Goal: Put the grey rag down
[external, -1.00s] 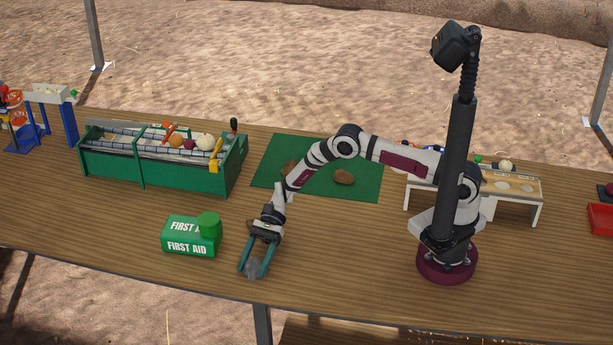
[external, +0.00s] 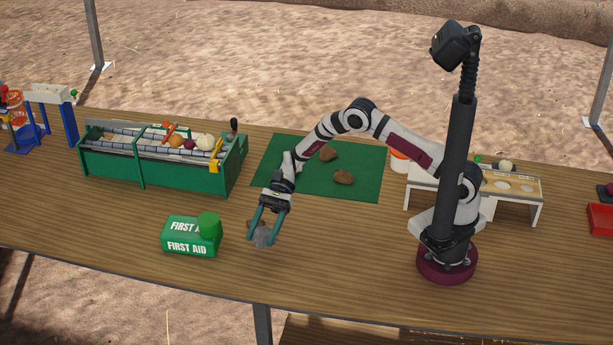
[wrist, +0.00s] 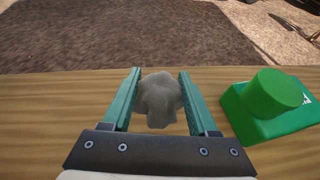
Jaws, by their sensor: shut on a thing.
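The grey rag (external: 262,237) is a small crumpled lump between the fingers of my gripper (external: 264,230). In the wrist view the rag (wrist: 158,98) sits between the two green fingers of my gripper (wrist: 158,92), which are shut on it. In the external view the rag is over the wooden table, right of the green first aid box. I cannot tell for sure whether it touches the table top.
The green first aid box (external: 180,245) with a green cylinder (external: 208,224) on it stands just left of my gripper. A green mat (external: 365,185) with brown lumps lies behind. A green conveyor box (external: 110,168) stands back left. The table (external: 340,260) is bare to the right.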

